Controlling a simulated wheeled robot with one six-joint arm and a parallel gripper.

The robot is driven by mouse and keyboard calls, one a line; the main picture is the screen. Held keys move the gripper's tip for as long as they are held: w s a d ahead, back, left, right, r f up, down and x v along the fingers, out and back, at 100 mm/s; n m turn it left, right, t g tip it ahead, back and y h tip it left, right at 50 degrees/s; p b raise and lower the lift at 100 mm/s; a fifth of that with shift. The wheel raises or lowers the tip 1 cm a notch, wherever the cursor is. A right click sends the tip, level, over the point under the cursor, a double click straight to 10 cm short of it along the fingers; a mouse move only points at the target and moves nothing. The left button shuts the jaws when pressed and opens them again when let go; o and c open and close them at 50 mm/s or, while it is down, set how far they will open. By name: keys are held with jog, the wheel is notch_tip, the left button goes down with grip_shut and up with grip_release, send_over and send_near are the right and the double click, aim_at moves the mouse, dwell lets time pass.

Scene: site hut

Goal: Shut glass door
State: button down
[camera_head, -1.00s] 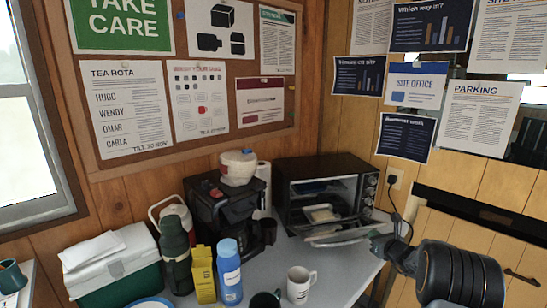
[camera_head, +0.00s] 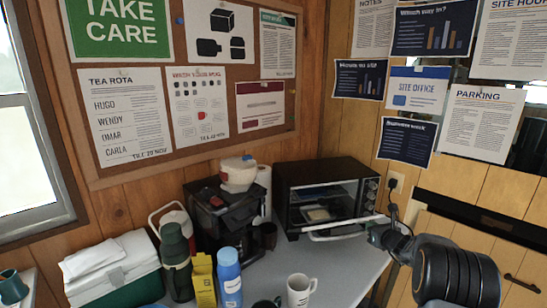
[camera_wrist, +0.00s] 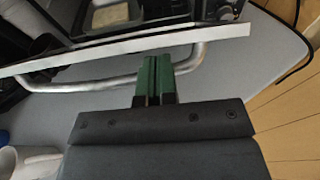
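The glass door (camera_wrist: 120,48) belongs to the black toaster oven (camera_head: 300,172) on the counter. It is hinged down and part open, seen nearly edge-on in the head view, with its pale handle bar (camera_head: 337,235) towards me. The oven's inside shows above it, with a pale item (camera_head: 318,214) in it. My gripper (camera_wrist: 155,75) has its green fingers close together at the handle bar, right of the bar's middle in the wrist view. The fingers cover part of the bar; I cannot tell whether they touch it.
A black coffee maker (camera_head: 222,215) stands left of the oven. A blue bottle (camera_head: 229,278), a yellow carton (camera_head: 203,282), a green flask (camera_head: 176,262) and a white mug (camera_head: 300,290) stand in front. The counter (camera_head: 350,270) before the oven is mostly clear.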

aim_at(367, 218)
jog(key=shift+w+a+r+p, duration=0.2)
jog(key=shift+w+r+p, duration=0.2)
jog(key=shift+w+r, duration=0.15)
jog(key=shift+w+a+r+p, duration=0.15)
jog(key=shift+w+r+p, duration=0.25)
jog(key=shift+w+r, duration=0.1)
jog(key=shift+w+r+p, duration=0.55)
jog(key=shift+w+r, duration=0.05)
jog(key=shift+r, duration=0.1)
jog(key=shift+w+a+r+p, duration=0.2)
jog(key=shift+w+r+p, duration=0.2)
jog(key=shift+w+r, duration=0.1)
jog(key=shift+w+a+r+p, duration=0.15)
jog(key=shift+w+r+p, duration=0.2)
jog(key=shift+w, duration=0.15)
jog(key=w+a+r+p, duration=0.1)
jog(key=w+r+p, duration=0.2)
jog(key=w+p, duration=0.3)
jog(key=shift+w+a+p, duration=0.4)
jog(key=shift+w, duration=0.45)
